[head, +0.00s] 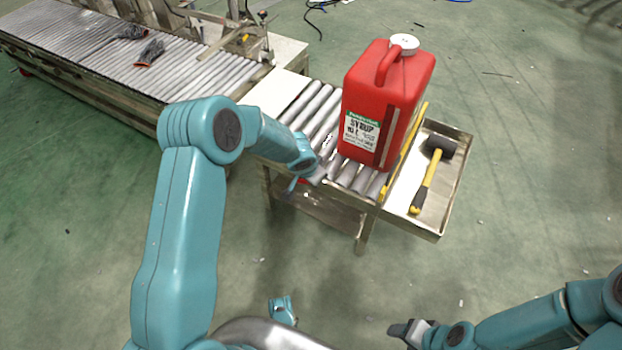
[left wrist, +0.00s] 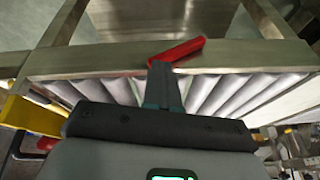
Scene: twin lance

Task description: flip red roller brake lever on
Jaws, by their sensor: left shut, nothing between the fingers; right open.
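The red brake lever (left wrist: 178,51) lies slanted along the metal side rail of the roller table in the left wrist view, its right end higher. In the head view only a bit of red (head: 303,181) shows beside my left gripper (head: 316,177). My left gripper is shut and empty; in the left wrist view its fingertips (left wrist: 160,66) are at the lever's lower left end. They look close to or touching it; I cannot tell which. My right gripper (head: 402,330) is open and empty, low in the head view, away from the table.
A red syrup jug (head: 385,105) stands on the rollers (head: 318,112). A yellow bar (head: 408,145) is beside it. A side tray (head: 459,180) holds a mallet (head: 428,180). A longer conveyor (head: 80,55) extends to the back left. The floor in front is clear.

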